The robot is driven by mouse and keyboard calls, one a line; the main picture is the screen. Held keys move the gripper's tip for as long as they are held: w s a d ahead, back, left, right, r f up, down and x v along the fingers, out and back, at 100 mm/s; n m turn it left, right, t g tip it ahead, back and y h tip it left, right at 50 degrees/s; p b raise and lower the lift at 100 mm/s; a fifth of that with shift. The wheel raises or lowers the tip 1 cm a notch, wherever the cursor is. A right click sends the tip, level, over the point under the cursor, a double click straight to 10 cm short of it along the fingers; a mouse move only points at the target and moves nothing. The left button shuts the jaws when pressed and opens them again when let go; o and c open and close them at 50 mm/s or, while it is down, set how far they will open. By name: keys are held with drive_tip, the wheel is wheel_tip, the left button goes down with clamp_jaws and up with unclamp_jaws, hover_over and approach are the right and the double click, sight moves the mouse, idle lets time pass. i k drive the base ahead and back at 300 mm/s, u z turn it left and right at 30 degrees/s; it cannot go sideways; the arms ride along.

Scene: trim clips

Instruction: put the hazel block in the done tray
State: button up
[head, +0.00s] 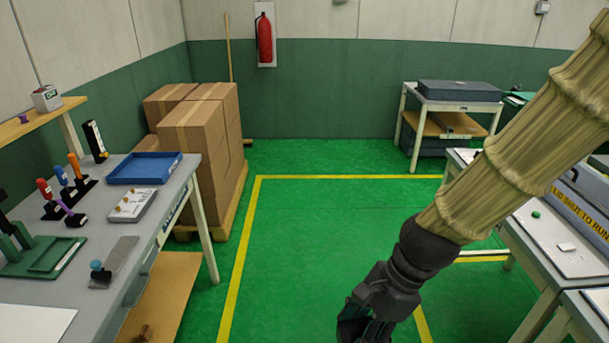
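A small brown block (144,333), which may be the hazel block, sits on the wooden lower shelf (165,290) under the left bench, at the bottom edge of the head view. A blue shallow tray (142,181) lies on the far end of the left bench and looks empty. I see no readable label on it, so I cannot tell if it is the done tray. My gripper (365,332) hangs over the green floor at the bottom, right of the bench and apart from both. Its fingertips are cut off by the frame edge.
The left bench (125,238) holds coloured-handled tools (62,175), a white board with pegs (132,205) and a green fixture (42,257). Cardboard boxes (205,125) stand on a pallet behind it. Workbenches (545,245) line the right. The floor between is clear.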

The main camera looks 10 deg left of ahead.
sight(154, 169)
drive_tip(key=z, duration=0.1)
drive_tip(key=i, duration=1.4)
drive_tip(key=u, duration=0.65)
drive_tip(key=i, duration=1)
drive_tip(key=u, duration=1.55)
drive_tip(key=i, duration=0.65)
drive_tip(key=u, duration=0.55)
